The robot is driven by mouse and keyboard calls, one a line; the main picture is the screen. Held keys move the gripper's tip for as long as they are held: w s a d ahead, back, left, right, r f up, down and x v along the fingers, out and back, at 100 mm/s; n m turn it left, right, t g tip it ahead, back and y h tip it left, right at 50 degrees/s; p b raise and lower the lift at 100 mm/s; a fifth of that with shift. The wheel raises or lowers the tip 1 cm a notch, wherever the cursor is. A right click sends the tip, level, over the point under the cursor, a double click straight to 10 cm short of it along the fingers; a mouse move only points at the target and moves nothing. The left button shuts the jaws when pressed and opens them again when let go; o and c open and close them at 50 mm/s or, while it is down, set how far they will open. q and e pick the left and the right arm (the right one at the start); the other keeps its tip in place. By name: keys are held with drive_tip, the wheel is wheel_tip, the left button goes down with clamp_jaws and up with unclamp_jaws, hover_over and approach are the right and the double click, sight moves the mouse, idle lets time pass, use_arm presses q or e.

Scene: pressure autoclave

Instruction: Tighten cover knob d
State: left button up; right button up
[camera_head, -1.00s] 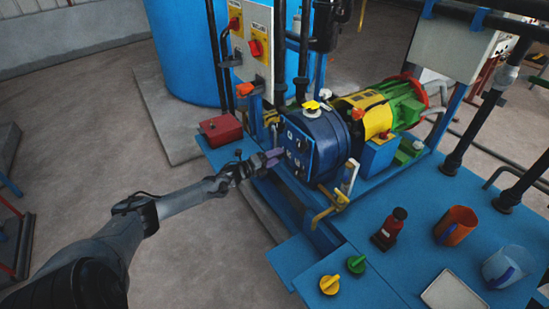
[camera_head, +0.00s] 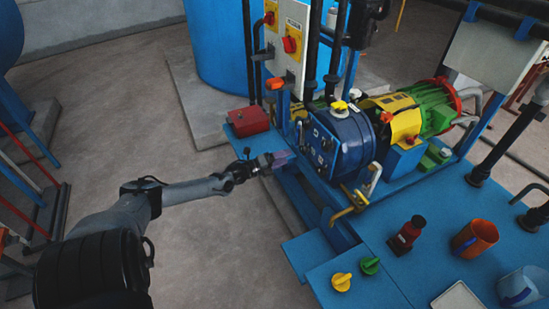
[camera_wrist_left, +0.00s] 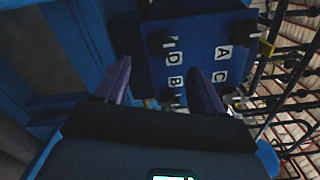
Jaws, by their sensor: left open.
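The blue vessel (camera_head: 350,135) has a square dark blue cover (camera_head: 321,150) with white letter labels on its front. In the left wrist view the cover (camera_wrist_left: 205,62) shows labels A, B, C and D. Cover knob d (camera_wrist_left: 160,40), a black knob, sits beside the D label, upper left on the cover. My left gripper (camera_head: 287,157) is just left of the cover in the head view, apart from it. In the wrist view its two purple fingers are spread open and empty (camera_wrist_left: 158,68), with knob d above and between them. My right gripper is not in view.
A red box (camera_head: 248,121) stands on the blue base behind my gripper. A yellow bracket (camera_head: 347,205) stands at the front of the vessel.

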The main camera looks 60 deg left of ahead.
use_arm(q)
drive_tip(key=shift+s+p, duration=0.5)
drive_tip(key=shift+s, duration=1.3)
